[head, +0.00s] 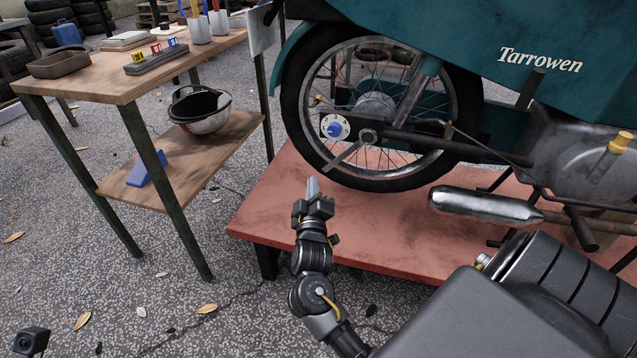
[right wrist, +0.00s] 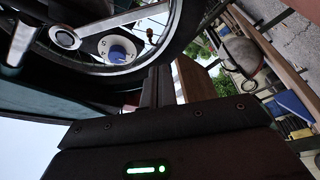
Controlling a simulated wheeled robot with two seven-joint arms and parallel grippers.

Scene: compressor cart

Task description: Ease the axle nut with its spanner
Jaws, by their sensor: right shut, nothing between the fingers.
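The axle nut (head: 368,136) is at the rear wheel's hub, by the dark swingarm of the teal machine. The spanner (head: 343,157), a flat grey bar, has its ring end around the nut and its handle slanting down-left across the spokes. Its ring (right wrist: 65,38) and handle (right wrist: 20,42) show at upper left in the right wrist view. My right gripper (head: 313,188) is shut and empty, below and left of the handle, apart from it. Its closed fingers (right wrist: 158,86) also show in the right wrist view. My left gripper is not in view.
A white disc with a blue centre (head: 335,127) sits left of the nut. The tyre (head: 292,100) and red platform (head: 290,215) are close to my right gripper. A wooden bench (head: 110,85) with a lower shelf stands left.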

